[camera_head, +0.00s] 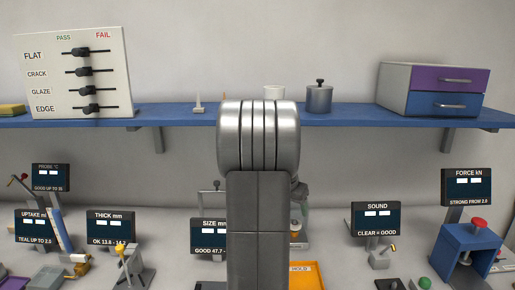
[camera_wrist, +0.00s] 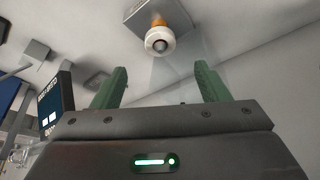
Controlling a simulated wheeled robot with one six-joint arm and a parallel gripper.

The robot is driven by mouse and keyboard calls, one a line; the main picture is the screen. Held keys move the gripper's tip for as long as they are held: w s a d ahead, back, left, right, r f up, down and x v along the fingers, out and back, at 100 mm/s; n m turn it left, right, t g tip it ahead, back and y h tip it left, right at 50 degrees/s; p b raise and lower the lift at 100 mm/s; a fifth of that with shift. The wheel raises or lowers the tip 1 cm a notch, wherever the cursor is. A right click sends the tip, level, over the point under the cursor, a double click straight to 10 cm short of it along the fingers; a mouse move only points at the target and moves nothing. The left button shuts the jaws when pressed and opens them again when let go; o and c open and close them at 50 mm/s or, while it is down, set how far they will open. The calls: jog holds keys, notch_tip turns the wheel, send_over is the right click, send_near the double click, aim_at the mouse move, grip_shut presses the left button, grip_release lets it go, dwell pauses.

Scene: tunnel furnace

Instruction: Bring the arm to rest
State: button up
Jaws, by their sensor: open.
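My gripper (camera_wrist: 160,88) shows in the wrist view with its two green fingers spread apart and nothing between them. A white and orange round fitting on a grey plate (camera_wrist: 160,38) is beyond the fingertips, apart from them. In the head view my grey arm stands upright in the middle of the picture, with its rounded metal joint in front of the shelf. The arm hides the gripper's fingers there, along with part of the bench behind it.
A blue shelf (camera_head: 350,119) carries a sorting board (camera_head: 75,75), a lidded pot (camera_head: 319,97) and a drawer unit (camera_head: 433,90). Below are several gauges, including the size display (camera_head: 209,236), sound display (camera_head: 376,219) and force press (camera_head: 468,250). An orange tray (camera_head: 308,276) sits beside my arm.

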jog(key=x, duration=0.7)
jog(key=shift+w+d+f+p, duration=0.1)
jog(key=shift+w+f+p, duration=0.1)
jog(key=shift+p, duration=0.2)
jog(key=shift+r+p, duration=0.4)
jog(key=shift+r, duration=0.45)
jog(key=shift+f, duration=0.1)
